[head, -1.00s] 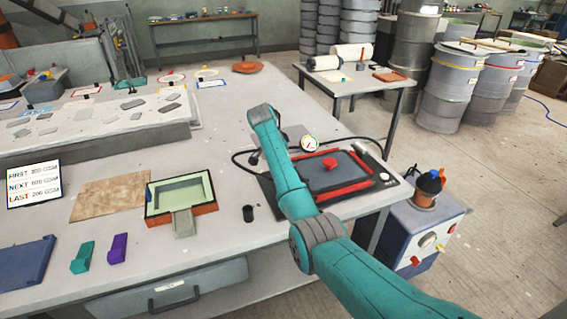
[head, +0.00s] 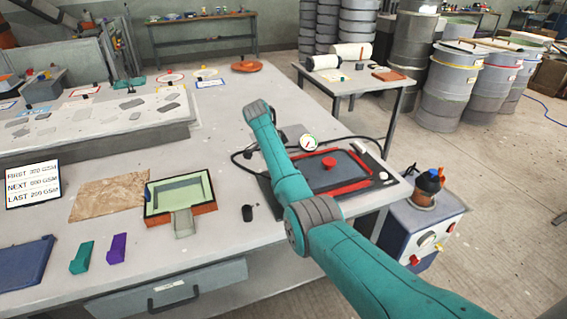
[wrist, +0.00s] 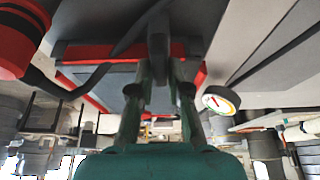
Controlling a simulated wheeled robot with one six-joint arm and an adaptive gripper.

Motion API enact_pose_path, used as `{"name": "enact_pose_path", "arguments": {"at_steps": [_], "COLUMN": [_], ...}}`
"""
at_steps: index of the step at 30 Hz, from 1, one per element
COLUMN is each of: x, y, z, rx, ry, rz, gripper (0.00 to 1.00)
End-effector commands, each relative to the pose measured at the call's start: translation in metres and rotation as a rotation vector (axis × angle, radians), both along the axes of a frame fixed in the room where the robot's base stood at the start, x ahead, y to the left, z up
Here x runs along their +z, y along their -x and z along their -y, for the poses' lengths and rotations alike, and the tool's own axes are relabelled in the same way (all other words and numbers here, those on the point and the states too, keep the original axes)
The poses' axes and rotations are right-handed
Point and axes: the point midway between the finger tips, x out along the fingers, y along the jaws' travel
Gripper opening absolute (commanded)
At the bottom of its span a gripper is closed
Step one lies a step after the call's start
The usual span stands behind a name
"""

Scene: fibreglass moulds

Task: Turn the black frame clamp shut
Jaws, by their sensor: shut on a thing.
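In the wrist view my gripper (wrist: 160,82) has its two fingers closed around a dark upright piece, which looks like the handle of the black frame clamp (wrist: 158,42). The clamp stands at a red-edged dark frame (wrist: 85,52). In the head view this red-edged frame (head: 345,187) lies on the right end of the bench, with a red knob (head: 329,163) on it. My teal arm crosses in front of its left side and hides my gripper and the clamp there. How far the clamp is turned cannot be told.
A round gauge (head: 308,142) stands behind the frame; it also shows in the wrist view (wrist: 221,100). A black hose (head: 240,156) curves around the back. A small black cup (head: 248,213) and an orange-walled tray (head: 206,209) stand left of my arm.

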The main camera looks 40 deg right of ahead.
Motion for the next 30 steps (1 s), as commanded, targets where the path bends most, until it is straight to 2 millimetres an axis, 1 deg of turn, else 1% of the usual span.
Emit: {"name": "enact_pose_path", "arguments": {"at_steps": [3, 4, 5, 6, 15, 19, 23, 30], "x": [0.0, 0.0, 0.0, 0.0, 0.001, 0.008, 0.026, 0.07], "y": [0.0, 0.0, 0.0, 0.0, 0.0, -0.001, -0.004, -0.008], "z": [-0.001, -0.001, -0.001, -0.001, -0.001, -0.003, -0.011, -0.029], "rx": [0.001, 0.001, 0.001, 0.001, 0.001, 0.001, 0.002, 0.002], "ry": [-0.001, -0.001, -0.001, -0.001, 0.0, 0.0, 0.001, 0.0], "rz": [0.001, 0.001, 0.001, 0.001, 0.001, 0.001, 0.002, 0.003], "gripper": [0.0, 0.24, 0.31, 0.41, 0.42, 0.42, 0.42, 0.42]}}
